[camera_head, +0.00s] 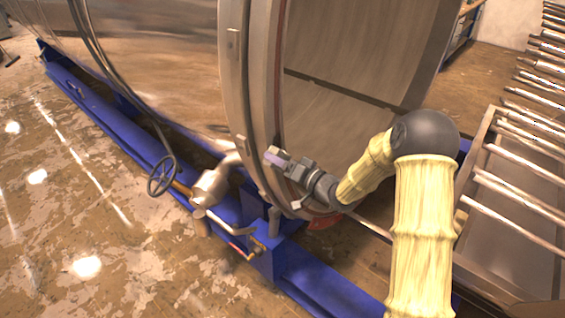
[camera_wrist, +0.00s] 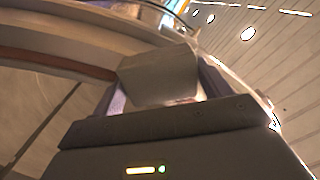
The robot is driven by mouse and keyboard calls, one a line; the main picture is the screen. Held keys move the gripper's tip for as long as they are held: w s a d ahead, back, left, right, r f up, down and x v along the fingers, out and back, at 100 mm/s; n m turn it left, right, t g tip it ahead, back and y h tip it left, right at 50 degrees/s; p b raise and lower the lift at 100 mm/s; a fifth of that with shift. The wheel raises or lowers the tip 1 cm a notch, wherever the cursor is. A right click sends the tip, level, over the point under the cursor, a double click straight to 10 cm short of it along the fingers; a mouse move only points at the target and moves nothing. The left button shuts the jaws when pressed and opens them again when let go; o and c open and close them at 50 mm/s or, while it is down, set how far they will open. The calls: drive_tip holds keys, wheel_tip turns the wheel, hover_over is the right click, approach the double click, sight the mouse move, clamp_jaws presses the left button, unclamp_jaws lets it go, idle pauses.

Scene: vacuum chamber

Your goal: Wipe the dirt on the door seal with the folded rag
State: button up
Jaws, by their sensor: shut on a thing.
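My gripper (camera_head: 277,157) reaches in from the right to the flange of the round chamber opening. In the wrist view it is shut on a pale grey-beige folded block, the folded rag (camera_wrist: 160,77), held between two purplish fingers. The rag is hard to make out in the head view. The door seal seems to be the brownish band (camera_wrist: 58,62) that curves beside the rag in the wrist view. I cannot tell whether the rag touches it. No dirt patch can be made out; the rag and gripper may hide it.
The steel chamber's flange (camera_head: 233,75) curves close around my gripper. A valve (camera_head: 212,187) and handwheel (camera_head: 162,177) stand at lower left above the blue frame (camera_head: 105,120). A rack of metal rods (camera_head: 520,130) is at right. The floor (camera_head: 90,225) at left is clear.

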sight(290, 155)
drive_tip(key=shift+w+a, duration=0.1)
drive_tip(key=shift+w+d+p, duration=0.45)
drive_tip(key=shift+w+d, duration=0.85)
drive_tip(key=shift+w, duration=0.25)
drive_tip(key=shift+a+r+p, duration=0.1)
drive_tip(key=shift+r+p, duration=0.6)
drive_tip(key=shift+r, duration=0.25)
drive_tip(key=shift+a, duration=0.1)
